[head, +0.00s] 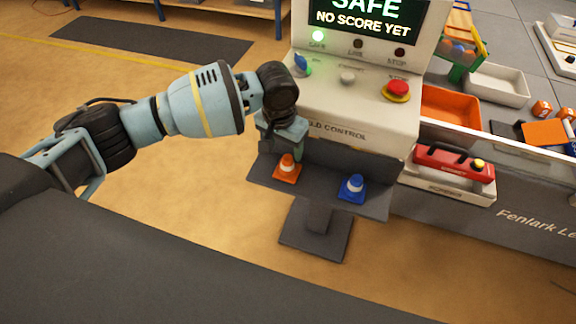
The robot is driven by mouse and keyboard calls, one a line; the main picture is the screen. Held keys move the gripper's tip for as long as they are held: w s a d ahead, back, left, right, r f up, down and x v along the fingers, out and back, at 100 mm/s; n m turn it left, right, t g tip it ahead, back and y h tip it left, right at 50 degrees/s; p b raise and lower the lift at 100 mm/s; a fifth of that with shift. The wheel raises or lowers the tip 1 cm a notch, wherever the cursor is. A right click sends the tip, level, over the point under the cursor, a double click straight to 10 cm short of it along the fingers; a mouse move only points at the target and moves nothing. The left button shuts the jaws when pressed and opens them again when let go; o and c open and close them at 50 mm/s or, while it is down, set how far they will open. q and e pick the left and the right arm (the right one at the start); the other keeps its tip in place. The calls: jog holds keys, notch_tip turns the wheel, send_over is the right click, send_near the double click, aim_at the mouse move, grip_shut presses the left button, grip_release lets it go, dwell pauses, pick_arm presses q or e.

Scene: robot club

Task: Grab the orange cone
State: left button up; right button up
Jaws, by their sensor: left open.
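The orange cone (287,169) has a white band and stands upright on the dark shelf (328,186) of the control console. A blue cone (353,187) with a white band stands to its right on the same shelf. My left gripper (292,149) comes in from the left and points down, just above the orange cone. Its fingers are open, and the wrist partly hides them. I cannot tell whether a finger touches the cone's tip. My right gripper is not in view.
The console (357,105) rises behind the shelf, with a red stop button (397,90) and a lit screen (366,18). Open floor lies left.

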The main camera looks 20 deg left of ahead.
aim_at(287, 157)
pick_arm(q)
jog(key=shift+f, duration=0.25)
jog(key=f, duration=0.5)
jog(key=shift+w+d, duration=0.15)
jog(key=shift+d, duration=0.25)
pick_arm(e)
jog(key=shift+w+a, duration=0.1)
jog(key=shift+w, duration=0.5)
pick_arm(q)
jog(key=shift+r, duration=0.1)
jog(key=c, duration=1.1)
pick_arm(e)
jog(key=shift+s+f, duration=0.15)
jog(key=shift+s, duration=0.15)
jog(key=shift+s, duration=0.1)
